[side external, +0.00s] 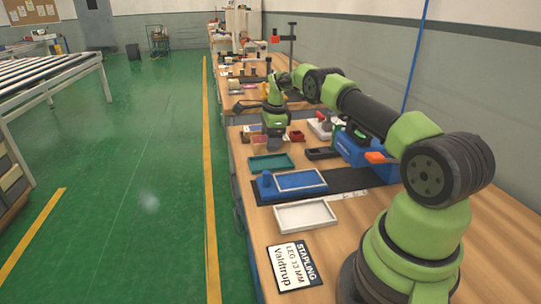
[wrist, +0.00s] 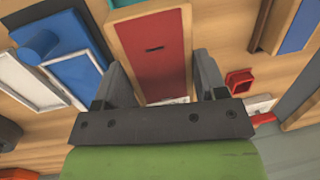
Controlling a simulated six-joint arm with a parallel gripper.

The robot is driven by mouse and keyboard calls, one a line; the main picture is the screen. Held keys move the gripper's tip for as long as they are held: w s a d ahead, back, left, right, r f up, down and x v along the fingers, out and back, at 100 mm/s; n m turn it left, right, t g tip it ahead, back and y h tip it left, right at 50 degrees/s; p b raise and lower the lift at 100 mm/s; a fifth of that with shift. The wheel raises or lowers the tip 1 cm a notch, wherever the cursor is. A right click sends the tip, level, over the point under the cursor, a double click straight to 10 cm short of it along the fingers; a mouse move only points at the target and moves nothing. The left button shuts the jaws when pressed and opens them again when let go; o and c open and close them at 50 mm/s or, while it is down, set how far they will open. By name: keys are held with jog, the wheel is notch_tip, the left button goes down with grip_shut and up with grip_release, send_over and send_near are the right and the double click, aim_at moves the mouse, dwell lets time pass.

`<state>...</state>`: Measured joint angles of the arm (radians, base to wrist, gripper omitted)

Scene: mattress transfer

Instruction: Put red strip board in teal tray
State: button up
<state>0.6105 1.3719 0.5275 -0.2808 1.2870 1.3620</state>
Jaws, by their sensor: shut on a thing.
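In the side external view my gripper (side external: 274,136) is low over the bench, just behind the teal tray (side external: 270,162). The teal tray lies flat and looks empty. The board is hard to make out in that view, and its contact with the fingers is partly hidden.
A blue tray (side external: 300,181) on a dark mat and a white tray (side external: 305,216) lie nearer the camera. A black tray (side external: 322,153) and a small red bin (side external: 296,136) are close on the right. A stapling sign (side external: 294,267) lies at the front.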

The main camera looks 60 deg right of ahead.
jog(key=shift+f, duration=2.5)
jog(key=shift+f, duration=0.1)
jog(key=o, duration=1.1)
jog(key=shift+c, duration=0.2)
